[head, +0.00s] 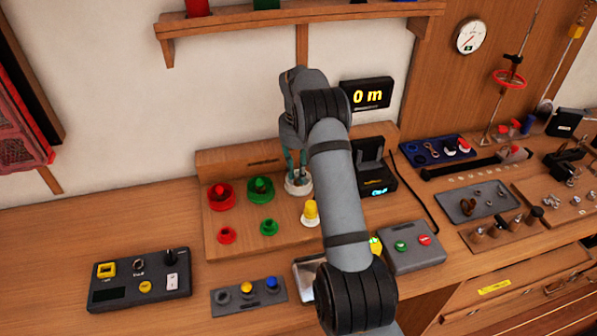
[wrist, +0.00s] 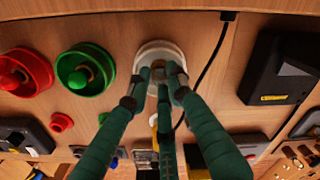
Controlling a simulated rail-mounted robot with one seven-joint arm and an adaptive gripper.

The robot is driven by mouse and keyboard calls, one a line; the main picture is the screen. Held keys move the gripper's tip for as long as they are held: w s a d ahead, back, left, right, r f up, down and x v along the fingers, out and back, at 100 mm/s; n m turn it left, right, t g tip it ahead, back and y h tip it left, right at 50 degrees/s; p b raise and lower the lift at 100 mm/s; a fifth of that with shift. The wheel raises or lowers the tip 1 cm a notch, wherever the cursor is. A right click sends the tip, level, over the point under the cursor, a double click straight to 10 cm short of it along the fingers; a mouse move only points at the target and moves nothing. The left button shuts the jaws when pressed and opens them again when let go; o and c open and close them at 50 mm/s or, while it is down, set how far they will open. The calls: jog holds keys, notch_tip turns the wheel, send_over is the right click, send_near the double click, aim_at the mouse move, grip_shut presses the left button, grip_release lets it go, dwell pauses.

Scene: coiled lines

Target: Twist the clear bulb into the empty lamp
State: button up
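My gripper (wrist: 161,76) points down with its three green fingers drawn together inside the whitish clear lamp (wrist: 152,52), at the right end of the lamp row. The lamp also shows in the head view (head: 297,187), under my gripper (head: 294,166). The fingertips close around a small pale piece in the lamp's middle, which I take to be the clear bulb (wrist: 158,67). It is mostly hidden by the fingers, and how deep it sits cannot be told.
Left of it stand a green lamp (head: 260,190) and a red lamp (head: 221,195). Small red (head: 226,235) and green (head: 268,227) pieces and a yellow-topped piece (head: 310,211) are in front. A black device (head: 375,180) stands close on the right, with a cable beside it.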

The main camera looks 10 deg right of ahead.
jog(key=o, duration=0.4)
jog(key=shift+o, duration=0.2)
jog(key=shift+r, duration=0.1)
notch_tip(320, 180, up, 7)
jog(key=shift+r, duration=0.15)
dwell(0.6)
notch_tip(320, 180, down, 8)
jog(key=shift+r, duration=0.1)
jog(key=shift+s+r+n+p, duration=0.15)
jog(key=shift+r+n+p, duration=0.25)
jog(key=shift+p, duration=0.1)
jog(key=shift+f+n+p, duration=0.35)
jog(key=shift+n, duration=0.65)
